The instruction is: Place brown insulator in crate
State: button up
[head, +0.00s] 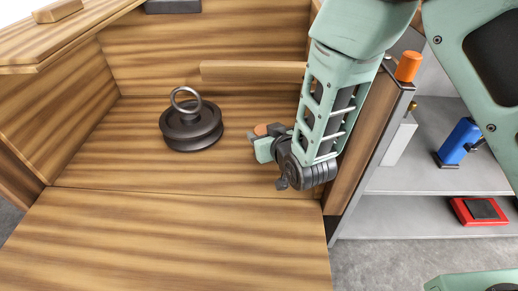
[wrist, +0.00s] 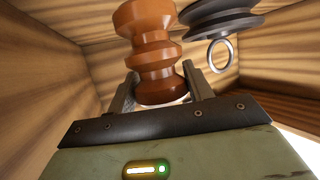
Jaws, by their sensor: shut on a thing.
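The brown insulator (wrist: 152,48) is a ribbed, glossy brown piece between the two fingers of my gripper (wrist: 160,88) in the wrist view. My gripper is shut on it near one end. In the head view my gripper (head: 268,145) is at the right side of a large wooden box-like space, which looks like the crate (head: 190,235). Only a small brown bit of the insulator (head: 261,129) shows there. I cannot tell whether it touches the wood.
A dark grooved wheel with a ring (head: 192,127) stands on the wooden floor left of my gripper. A wooden bar (head: 250,71) lies behind. The front wooden area is clear.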

jog(key=shift+f+b, duration=0.8)
jog(key=shift+f, duration=1.6)
jog(key=shift+f, duration=0.2)
jog(key=o, duration=1.2)
